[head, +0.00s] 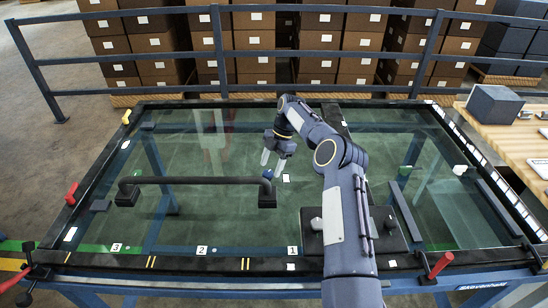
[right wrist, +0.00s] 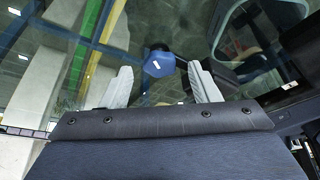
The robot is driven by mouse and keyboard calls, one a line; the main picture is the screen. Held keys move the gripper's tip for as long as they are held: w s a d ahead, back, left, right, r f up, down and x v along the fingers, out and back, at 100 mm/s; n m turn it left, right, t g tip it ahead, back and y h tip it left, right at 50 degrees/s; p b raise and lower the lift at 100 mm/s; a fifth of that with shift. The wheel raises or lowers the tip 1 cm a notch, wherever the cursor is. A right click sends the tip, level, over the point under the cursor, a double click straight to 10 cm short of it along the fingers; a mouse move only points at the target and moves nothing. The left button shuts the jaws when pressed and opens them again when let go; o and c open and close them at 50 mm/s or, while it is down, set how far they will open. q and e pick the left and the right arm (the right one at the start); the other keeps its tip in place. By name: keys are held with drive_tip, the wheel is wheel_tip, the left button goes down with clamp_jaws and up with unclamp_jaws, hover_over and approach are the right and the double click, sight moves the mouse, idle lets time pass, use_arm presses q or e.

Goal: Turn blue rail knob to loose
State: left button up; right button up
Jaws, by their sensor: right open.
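The blue rail knob (head: 267,174) sits at the right end of a black rail (head: 195,181) above the glass panel. In the right wrist view the blue knob (right wrist: 158,66) is faceted, with a short white mark on its face. My right gripper (head: 272,163) is open just above the knob in the head view. In the right wrist view its pale fingers (right wrist: 160,78) are spread, with the knob between and slightly beyond the tips; I see no contact. My left gripper is not in view.
The glass panel (head: 230,220) has a dark frame with red levers (head: 72,193) and (head: 440,264). A black plate (head: 312,240) with knobs lies beside my right forearm. A wooden bench (head: 515,140) stands at the right. A blue railing (head: 150,90) runs behind, before stacked boxes.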

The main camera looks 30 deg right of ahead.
drive_tip(key=v, duration=0.6)
drive_tip(key=shift+r+p, duration=0.25)
drive_tip(key=shift+p, duration=0.2)
